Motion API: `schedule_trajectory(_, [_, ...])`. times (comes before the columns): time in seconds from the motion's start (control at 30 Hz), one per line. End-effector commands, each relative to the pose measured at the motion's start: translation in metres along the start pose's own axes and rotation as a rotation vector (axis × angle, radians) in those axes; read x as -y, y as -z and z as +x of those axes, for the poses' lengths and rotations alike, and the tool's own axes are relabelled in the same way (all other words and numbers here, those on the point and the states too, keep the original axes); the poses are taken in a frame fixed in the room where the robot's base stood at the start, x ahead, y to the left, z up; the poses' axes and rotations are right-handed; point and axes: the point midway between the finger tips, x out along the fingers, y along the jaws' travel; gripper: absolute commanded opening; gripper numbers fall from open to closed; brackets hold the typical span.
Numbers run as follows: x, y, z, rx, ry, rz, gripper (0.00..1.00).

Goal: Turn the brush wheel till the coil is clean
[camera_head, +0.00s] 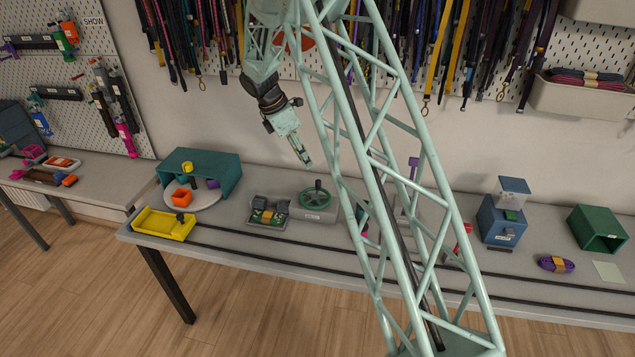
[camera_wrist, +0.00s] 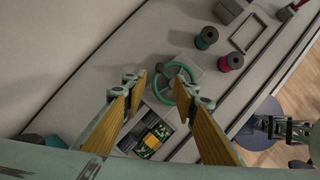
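The brush wheel (camera_head: 315,196) is a green hand wheel with a dark knob, standing on a grey base with a label. In the wrist view the wheel (camera_wrist: 178,66) lies ahead of and partly between my fingertips. The coil (camera_head: 268,214), dark green with an orange band, lies in a grey tray beside the wheel base, to its left. It shows in the wrist view (camera_wrist: 152,141) below the wheel. My gripper (camera_head: 307,162) hangs above the wheel, apart from it. In the wrist view my gripper (camera_wrist: 162,88) is open and empty, its yellow-padded fingers wide apart.
To the left stand a teal cover (camera_head: 215,168), a round turntable with small blocks and a yellow tray (camera_head: 165,224). To the right are a blue machine (camera_head: 502,222), a purple coil (camera_head: 555,264) and a green box (camera_head: 597,230). Two dark rails run along the bench front.

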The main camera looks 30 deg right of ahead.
Motion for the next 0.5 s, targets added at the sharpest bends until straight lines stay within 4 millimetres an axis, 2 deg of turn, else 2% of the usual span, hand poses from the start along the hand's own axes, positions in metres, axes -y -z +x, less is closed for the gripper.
schedule_trajectory(0.27, [0.0, 0.0, 0.016, 0.0, 0.001, 0.0, 0.27])
schedule_trajectory(0.5, [0.001, 0.0, 0.045, 0.0, 0.002, 0.001, 0.27])
